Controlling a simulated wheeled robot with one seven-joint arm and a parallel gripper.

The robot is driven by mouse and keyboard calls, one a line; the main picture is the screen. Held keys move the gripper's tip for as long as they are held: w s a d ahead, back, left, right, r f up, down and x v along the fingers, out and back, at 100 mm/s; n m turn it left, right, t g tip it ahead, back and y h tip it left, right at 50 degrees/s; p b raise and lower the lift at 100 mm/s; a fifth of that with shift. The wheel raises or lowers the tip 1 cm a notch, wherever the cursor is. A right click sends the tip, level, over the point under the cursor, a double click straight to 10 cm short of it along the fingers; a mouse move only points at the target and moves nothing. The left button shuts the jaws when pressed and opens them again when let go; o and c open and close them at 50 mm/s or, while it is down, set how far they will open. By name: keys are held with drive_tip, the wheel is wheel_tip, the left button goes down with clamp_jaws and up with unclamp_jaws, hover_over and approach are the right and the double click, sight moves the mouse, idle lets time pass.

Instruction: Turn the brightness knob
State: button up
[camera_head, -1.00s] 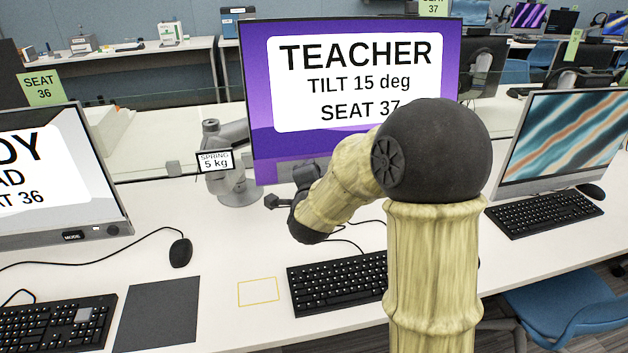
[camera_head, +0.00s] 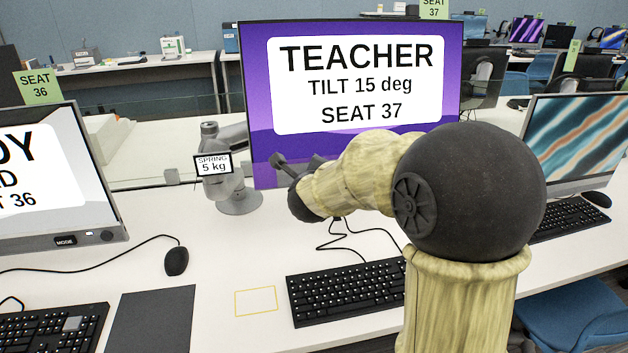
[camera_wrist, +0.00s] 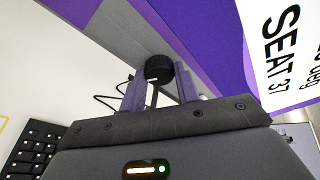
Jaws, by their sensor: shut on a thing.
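The brightness knob (camera_wrist: 159,68) is a short black cylinder on the lower edge of the seat 37 monitor, seen in the wrist view. My gripper (camera_wrist: 160,78) has one finger on each side of the knob and is shut on it. In the head view my gripper (camera_head: 284,165) is at the lower left of the purple TEACHER monitor (camera_head: 352,146); the knob cannot be made out there. The screen reads TILT 15 deg, SEAT 37.
A grey monitor arm with a SPRING 5 kg label (camera_head: 213,165) stands just left of my gripper. A keyboard (camera_head: 345,293), cables and a yellow outlined rectangle (camera_head: 256,302) lie below. The seat 36 monitor (camera_head: 50,185) and mouse (camera_head: 176,261) are at left.

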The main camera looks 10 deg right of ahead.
idle(0.3)
drive_tip(key=o, duration=1)
drive_tip(key=shift+c, duration=0.2)
drive_tip(key=shift+s, duration=0.1)
drive_tip(key=p+v, duration=0.3)
drive_tip(key=v, duration=1.4)
drive_tip(key=shift+r, duration=0.15)
